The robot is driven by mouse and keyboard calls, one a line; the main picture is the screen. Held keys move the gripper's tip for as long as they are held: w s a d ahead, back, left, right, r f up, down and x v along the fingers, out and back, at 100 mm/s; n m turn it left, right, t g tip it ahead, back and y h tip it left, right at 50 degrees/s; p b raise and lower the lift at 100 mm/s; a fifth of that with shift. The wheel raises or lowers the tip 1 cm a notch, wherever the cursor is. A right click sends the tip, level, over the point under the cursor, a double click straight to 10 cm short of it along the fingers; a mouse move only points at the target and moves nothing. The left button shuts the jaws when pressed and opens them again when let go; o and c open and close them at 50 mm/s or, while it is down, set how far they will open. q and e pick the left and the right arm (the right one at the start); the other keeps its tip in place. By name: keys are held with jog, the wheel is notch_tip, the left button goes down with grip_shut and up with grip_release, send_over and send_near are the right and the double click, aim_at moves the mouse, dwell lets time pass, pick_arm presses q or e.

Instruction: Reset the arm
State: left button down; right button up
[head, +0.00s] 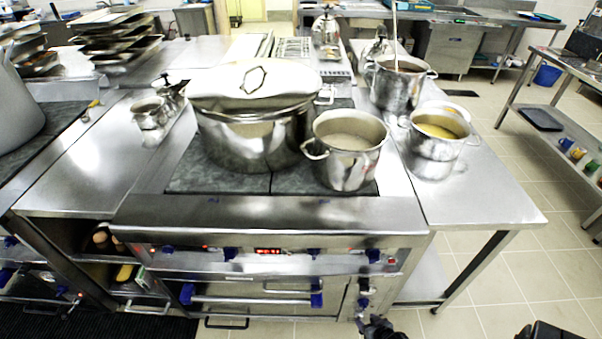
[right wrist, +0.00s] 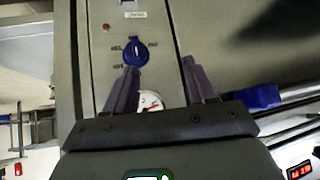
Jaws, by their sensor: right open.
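My right gripper (head: 368,322) shows at the bottom edge of the head view, low in front of the stove's (head: 270,212) right front panel. In the right wrist view, the right gripper (right wrist: 160,82) is open, with its two dark fingers apart and nothing held between them. A blue knob (right wrist: 130,52) on the panel lies beyond the fingertips, and a round white dial (right wrist: 149,101) shows between the fingers. I cannot tell whether a finger touches the panel. My left gripper is in neither view.
A large lidded stockpot (head: 255,140) and an open pot (head: 345,150) stand on the stove. A pot of yellow liquid (head: 435,145) and a tall pot (head: 398,88) stand on the right-hand counter.

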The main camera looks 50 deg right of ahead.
jog(key=w+a+r+n+y+p, duration=0.1)
jog(key=w+a+r+n+y, duration=0.3)
jog(key=a+r, duration=0.9)
jog(key=w+a+r+n+p, duration=0.15)
jog(key=w+a+r, duration=0.55)
jog(key=r, duration=1)
jog(key=s+a+r+n+g, duration=0.3)
jog(key=s+a+r+g, duration=0.15)
jog(key=s+r, duration=0.35)
notch_tip(320, 180, up, 38)
jog(key=p, duration=3.8)
notch_tip(320, 180, down, 75)
jog(key=b, duration=7.5)
jog(key=shift+o, duration=0.2)
jog(key=shift+a+t, duration=0.1)
jog(key=shift+t, duration=0.15)
